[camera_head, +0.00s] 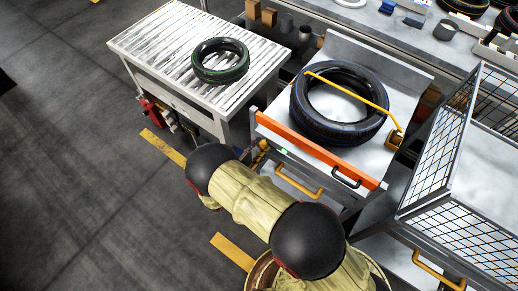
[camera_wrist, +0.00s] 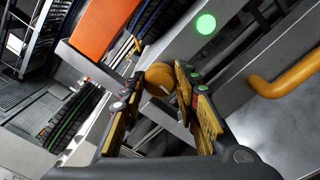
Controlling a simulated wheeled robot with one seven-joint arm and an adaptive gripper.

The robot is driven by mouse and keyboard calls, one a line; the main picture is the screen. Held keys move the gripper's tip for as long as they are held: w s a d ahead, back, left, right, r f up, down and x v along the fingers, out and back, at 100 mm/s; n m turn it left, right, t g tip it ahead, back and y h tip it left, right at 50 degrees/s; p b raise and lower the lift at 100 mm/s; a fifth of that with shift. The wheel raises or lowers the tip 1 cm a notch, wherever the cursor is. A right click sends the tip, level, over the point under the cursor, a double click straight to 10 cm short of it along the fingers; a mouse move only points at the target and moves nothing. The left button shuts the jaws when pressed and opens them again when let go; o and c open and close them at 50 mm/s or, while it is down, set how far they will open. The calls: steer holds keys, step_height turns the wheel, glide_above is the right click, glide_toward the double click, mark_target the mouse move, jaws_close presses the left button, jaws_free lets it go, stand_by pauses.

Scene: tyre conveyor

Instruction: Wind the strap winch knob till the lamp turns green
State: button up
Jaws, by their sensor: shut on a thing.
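The round orange-yellow winch knob (camera_wrist: 160,77) sits between the fingertips of my gripper (camera_wrist: 167,88) in the wrist view. The two yellow-padded fingers are shut on it from both sides. The round lamp (camera_wrist: 206,23) on the grey frame beside it is lit green. It also shows as a small green spot in the head view (camera_head: 284,152). In the head view my arm hides most of the knob and gripper. A yellow strap (camera_head: 345,89) crosses over a black tyre (camera_head: 309,119) lying flat on the bench.
An orange bar (camera_head: 315,150) runs along the bench's front edge, with an orange handle (camera_head: 298,184) below it. A roller conveyor (camera_head: 160,50) carrying a green-marked tyre (camera_head: 221,77) stands at left. A wire-mesh cage (camera_head: 440,140) stands at right. The floor at left is clear.

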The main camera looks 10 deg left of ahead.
steer(key=shift+m, duration=0.6)
steer(key=o, duration=1.1)
steer(key=shift+o, duration=0.3)
steer(key=shift+s, duration=0.1)
steer(key=v, duration=1.1)
steer(key=shift+s+a, duration=0.15)
steer(key=shift+s, duration=0.25)
